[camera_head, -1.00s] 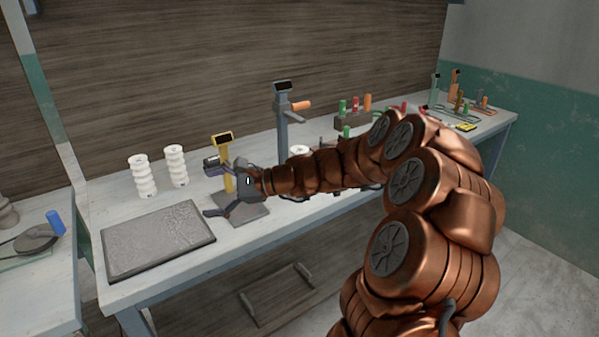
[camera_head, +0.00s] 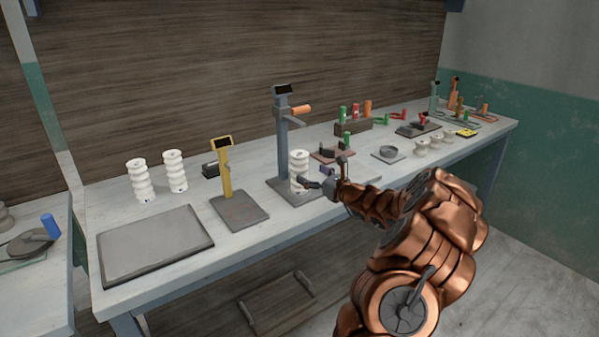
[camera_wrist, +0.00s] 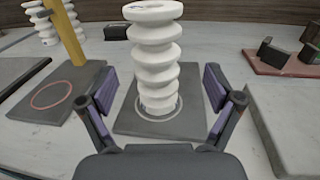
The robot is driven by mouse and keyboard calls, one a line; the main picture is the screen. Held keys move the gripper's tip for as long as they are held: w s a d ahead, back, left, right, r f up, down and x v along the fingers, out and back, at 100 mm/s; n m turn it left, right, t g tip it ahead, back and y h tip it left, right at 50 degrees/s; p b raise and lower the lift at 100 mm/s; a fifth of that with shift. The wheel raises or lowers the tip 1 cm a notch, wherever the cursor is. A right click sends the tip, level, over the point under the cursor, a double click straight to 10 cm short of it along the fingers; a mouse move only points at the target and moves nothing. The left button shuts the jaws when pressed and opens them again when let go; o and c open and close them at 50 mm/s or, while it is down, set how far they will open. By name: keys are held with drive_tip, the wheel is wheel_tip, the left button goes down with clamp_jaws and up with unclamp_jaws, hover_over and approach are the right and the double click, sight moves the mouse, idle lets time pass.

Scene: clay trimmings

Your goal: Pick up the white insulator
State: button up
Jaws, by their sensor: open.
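A white ribbed insulator (camera_head: 299,172) stands upright on the grey base plate of a tall gauge stand (camera_head: 283,140). In the wrist view the insulator (camera_wrist: 155,60) rises straight ahead, with its foot inside a pale ring on the plate (camera_wrist: 190,122). My gripper (camera_head: 318,178) is open, just right of and in front of the insulator in the head view. In the wrist view my gripper (camera_wrist: 160,95) has its two purple-padded fingers spread left and right of the insulator's lower part, nearer to the camera and apart from it. Two more white insulators (camera_head: 142,180) (camera_head: 175,171) stand upright at the left.
A yellow gauge stand (camera_head: 226,168) on a grey plate is left of the tall stand. A grey flat tray (camera_head: 155,245) lies at the bench's left front.

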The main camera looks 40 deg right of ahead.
sight(306, 172)
drive_tip(key=shift+w+a+p, duration=0.25)
drive_tip(key=shift+w+p, duration=0.05)
drive_tip(key=shift+w, duration=1)
drive_tip(key=shift+w+a+p, duration=0.25)
drive_tip(key=shift+w, duration=1.05)
clamp_jaws()
